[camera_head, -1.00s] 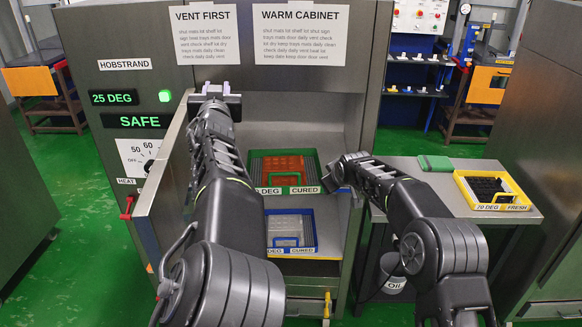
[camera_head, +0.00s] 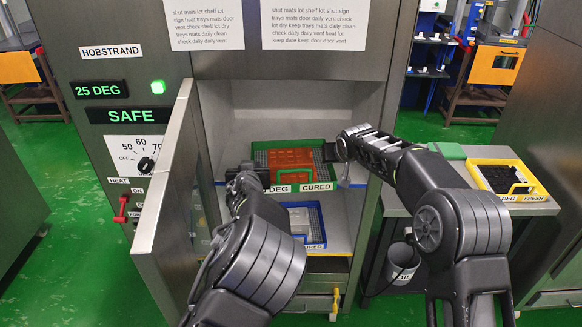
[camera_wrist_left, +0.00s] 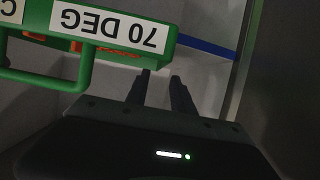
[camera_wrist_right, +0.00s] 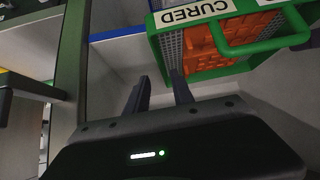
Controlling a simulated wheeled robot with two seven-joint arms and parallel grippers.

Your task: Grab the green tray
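The green tray (camera_head: 298,187) sits on the upper shelf inside the open cabinet, with orange mats in it and "CURED" on its front label. Its front handle shows in the right wrist view (camera_wrist_right: 262,48). My left gripper (camera_head: 246,172) is at the tray's left front corner. In the left wrist view its fingers (camera_wrist_left: 160,85) are apart and empty, beside the "70 DEG" end of the tray (camera_wrist_left: 110,52). My right gripper (camera_head: 332,160) is at the tray's right side. Its fingers (camera_wrist_right: 160,88) are apart, one close to the tray's corner; contact cannot be told.
A blue tray (camera_head: 321,232) sits on the lower shelf, partly hidden by my left arm. The cabinet door (camera_head: 165,210) stands open at left, close to my left arm. A yellow tray (camera_head: 536,188) stands on the side table (camera_head: 455,203) at right. The cabinet panel reads "SAFE".

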